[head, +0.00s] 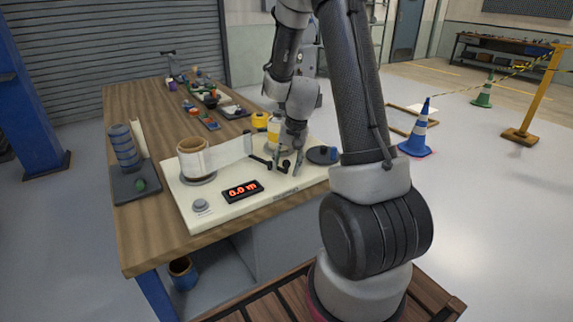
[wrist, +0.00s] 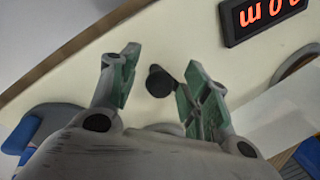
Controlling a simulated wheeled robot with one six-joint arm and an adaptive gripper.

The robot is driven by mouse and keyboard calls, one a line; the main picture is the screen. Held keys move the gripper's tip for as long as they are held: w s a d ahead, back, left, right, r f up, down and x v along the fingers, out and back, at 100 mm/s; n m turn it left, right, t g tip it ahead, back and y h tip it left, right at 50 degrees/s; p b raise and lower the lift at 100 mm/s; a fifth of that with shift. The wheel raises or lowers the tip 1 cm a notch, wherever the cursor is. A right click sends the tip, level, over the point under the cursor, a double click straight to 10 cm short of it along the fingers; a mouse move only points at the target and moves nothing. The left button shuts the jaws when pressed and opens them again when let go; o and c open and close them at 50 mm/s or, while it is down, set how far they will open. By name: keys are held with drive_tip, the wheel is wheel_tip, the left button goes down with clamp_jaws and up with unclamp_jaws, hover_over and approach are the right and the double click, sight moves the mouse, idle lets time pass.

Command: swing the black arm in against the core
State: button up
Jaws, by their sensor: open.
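The black arm (head: 259,160) shows as a short dark bar on the cream board (head: 225,205), just left of my gripper (head: 286,168) in the head view. My gripper points down, open, with its fingertips low over the board. In the wrist view, a round black knob (wrist: 159,81) sits between the two green-padded fingers of my gripper (wrist: 160,85), nearer the right finger, which hides what lies behind it. A yellow cylinder (head: 273,131) stands just behind my gripper, partly covered; I cannot tell if it is the core.
A white film roll (head: 194,159) stands at the board's left, its strip (head: 232,150) running toward my gripper. A red-lit display (head: 242,191) reads 0.0 m. A dark disc with a blue knob (head: 322,154) lies right. Small items crowd the wooden bench (head: 158,92) behind.

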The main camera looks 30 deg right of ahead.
drive_tip(key=shift+c, duration=0.3)
clamp_jaws()
drive_tip(key=shift+a, duration=0.1)
drive_tip(key=a+m, duration=0.1)
drive_tip(key=m, duration=0.1)
drive_tip(key=a+m, duration=0.1)
drive_tip(key=shift+s+a+m+t+h, duration=0.2)
drive_tip(key=shift+m+t+h, duration=0.1)
drive_tip(key=shift+m, duration=0.1)
drive_tip(key=shift+w+a+m+h, duration=0.15)
drive_tip(key=shift+a+m, duration=0.3)
drive_tip(key=shift+m, duration=0.35)
drive_tip(key=shift+a+m+h, duration=0.15)
drive_tip(key=shift+a+m, duration=0.3)
drive_tip(key=shift+m, duration=0.35)
drive_tip(key=shift+o, duration=0.3)
unclamp_jaws()
drive_tip(key=shift+a, duration=0.1)
